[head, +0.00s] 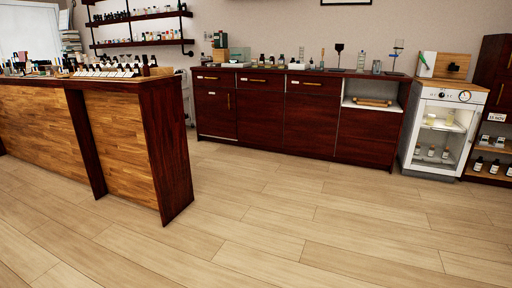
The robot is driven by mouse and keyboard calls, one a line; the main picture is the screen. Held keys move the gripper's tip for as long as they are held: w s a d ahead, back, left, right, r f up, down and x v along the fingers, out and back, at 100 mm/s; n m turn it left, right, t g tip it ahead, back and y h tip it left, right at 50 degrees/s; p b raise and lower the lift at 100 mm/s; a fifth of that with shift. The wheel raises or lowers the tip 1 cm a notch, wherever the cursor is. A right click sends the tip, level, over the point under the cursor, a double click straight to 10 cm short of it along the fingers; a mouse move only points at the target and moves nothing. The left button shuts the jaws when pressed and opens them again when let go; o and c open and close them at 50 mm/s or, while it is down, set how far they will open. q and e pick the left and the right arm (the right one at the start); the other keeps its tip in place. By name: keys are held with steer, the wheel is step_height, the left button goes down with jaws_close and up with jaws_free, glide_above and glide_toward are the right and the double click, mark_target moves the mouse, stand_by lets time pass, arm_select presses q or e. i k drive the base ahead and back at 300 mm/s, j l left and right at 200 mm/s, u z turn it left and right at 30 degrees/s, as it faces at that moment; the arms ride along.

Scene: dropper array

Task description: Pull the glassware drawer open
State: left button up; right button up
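A dark red-brown cabinet run (305,116) stands along the back wall, across the room. All three look shut. Each has a small pale label too small to read, so I cannot tell which is the glassware drawer. Right of them is an open white-lined bay (386,92) with a wooden bar-like object (373,102) at its lower edge. Neither of my grippers is in view.
A wood-panelled counter (170,140) with small bottles on top blocks the left foreground. Bottles and glass apparatus stand on the back worktop. A white glass-fronted cabinet (439,132) and a dark shelf unit (492,125) stand at right. The plank floor (300,225) between is clear.

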mark_target(201, 78)
steer(key=i, duration=3.5)
steer(key=i+z, duration=0.15)
steer(key=i, duration=0.55)
steer(key=i+j, duration=0.2)
steer(key=i, duration=0.55)
steer(key=i+j+z, duration=0.15)
steer(key=i, duration=0.55)
